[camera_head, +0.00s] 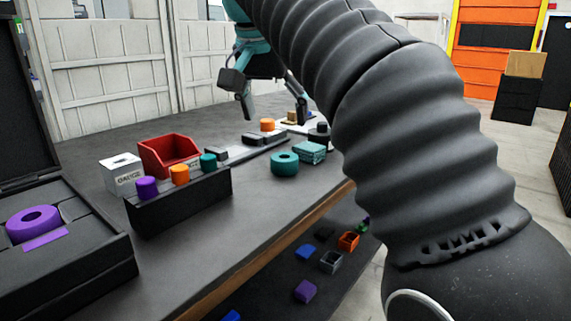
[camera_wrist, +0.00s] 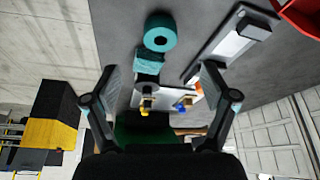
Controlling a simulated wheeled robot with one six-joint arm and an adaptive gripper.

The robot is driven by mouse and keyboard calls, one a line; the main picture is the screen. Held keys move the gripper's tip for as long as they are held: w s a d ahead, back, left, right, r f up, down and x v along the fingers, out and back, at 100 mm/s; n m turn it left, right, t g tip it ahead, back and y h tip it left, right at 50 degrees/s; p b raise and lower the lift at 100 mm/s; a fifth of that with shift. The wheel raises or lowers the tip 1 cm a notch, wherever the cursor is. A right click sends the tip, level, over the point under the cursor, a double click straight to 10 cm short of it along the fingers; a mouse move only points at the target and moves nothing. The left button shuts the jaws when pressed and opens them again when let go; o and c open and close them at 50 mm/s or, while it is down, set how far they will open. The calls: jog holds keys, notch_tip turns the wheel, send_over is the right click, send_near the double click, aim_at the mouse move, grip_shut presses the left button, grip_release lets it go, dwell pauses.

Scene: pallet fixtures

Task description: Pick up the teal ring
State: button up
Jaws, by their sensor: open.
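The teal ring (camera_head: 285,163) lies flat on the dark table, near its front edge, just left of a teal box. In the wrist view the ring (camera_wrist: 160,38) shows at the top centre with its hole visible, above the space between my fingers. My gripper (camera_head: 272,108) is open and empty, held above the table behind the ring. In the wrist view my gripper (camera_wrist: 166,85) has its two fingers spread wide apart. The ring stands apart from the fingers.
The teal box (camera_head: 310,152) is close beside the ring. A grey fixture rail (camera_head: 235,152) lies behind it. A black rack (camera_head: 180,203) with purple, orange and teal pegs and a red bin (camera_head: 168,155) stand to the left. Bare table lies in front of the ring.

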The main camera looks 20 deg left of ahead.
send_over(284, 157)
jog(key=s, duration=0.3)
jog(key=f, duration=0.4)
jog(key=shift+w+f+b, duration=0.2)
jog(key=shift+f+b, duration=0.1)
jog(key=shift+b+x, duration=0.6)
jog(key=shift+x, duration=2.1)
jog(key=shift+w+r, duration=0.15)
jog(key=shift+a, duration=0.1)
jog(key=c, duration=1.4)
jog(key=shift+r, duration=0.1)
